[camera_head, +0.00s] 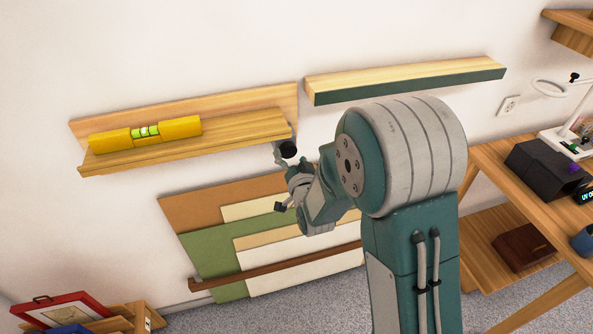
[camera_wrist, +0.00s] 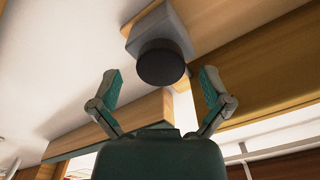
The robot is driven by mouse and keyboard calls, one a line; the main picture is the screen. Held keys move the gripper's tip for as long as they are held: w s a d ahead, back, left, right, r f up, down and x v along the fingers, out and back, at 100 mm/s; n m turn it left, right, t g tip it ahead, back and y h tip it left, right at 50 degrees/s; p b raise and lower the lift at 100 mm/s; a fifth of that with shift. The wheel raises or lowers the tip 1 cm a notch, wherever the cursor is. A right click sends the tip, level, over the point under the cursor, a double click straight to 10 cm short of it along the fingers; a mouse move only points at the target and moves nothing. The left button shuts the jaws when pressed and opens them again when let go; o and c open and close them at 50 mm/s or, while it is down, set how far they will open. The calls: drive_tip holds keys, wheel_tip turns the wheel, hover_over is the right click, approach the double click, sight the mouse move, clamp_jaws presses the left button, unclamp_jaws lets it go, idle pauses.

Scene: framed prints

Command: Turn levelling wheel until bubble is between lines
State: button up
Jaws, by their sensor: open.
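A yellow spirit level (camera_head: 146,133) lies on a wooden picture ledge (camera_head: 240,127) on the wall. Its green vial (camera_head: 146,131) shows, but the bubble is too small to place against the lines. A black levelling wheel (camera_head: 288,149) sits under the ledge's right end. In the wrist view the wheel (camera_wrist: 161,62) is a dark round knob on a grey block (camera_wrist: 160,22). My gripper (camera_wrist: 157,82) is open, its two teal-padded fingers spread either side of and below the wheel in the picture. I see no contact. In the head view my gripper (camera_head: 281,182) is just below the wheel.
A second ledge (camera_head: 405,80) with a dark green front is to the right. Boards (camera_head: 230,240) lean on the wall below. A wooden desk (camera_head: 500,165) stands at right, with a black box and lamp. A red frame (camera_head: 65,310) is at lower left.

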drive_tip(key=v, duration=0.9)
drive_tip(key=shift+s, duration=0.3)
idle(0.4)
drive_tip(key=s+d+r+n+g+h, duration=0.2)
drive_tip(key=s+d+r+g+h, duration=0.1)
drive_tip(key=s+d+r+g, duration=0.35)
drive_tip(key=s+d+r+g+h, duration=0.1)
drive_tip(key=s+d+r+g, duration=0.1)
drive_tip(key=s, duration=0.5)
drive_tip(key=s+d+r+n+g+h, duration=0.1)
drive_tip(key=s+d+r+g, duration=0.2)
drive_tip(key=s+d, duration=0.2)
drive_tip(key=s, duration=0.3)
drive_tip(key=shift+s, duration=0.35)
drive_tip(key=shift+w+d, duration=0.1)
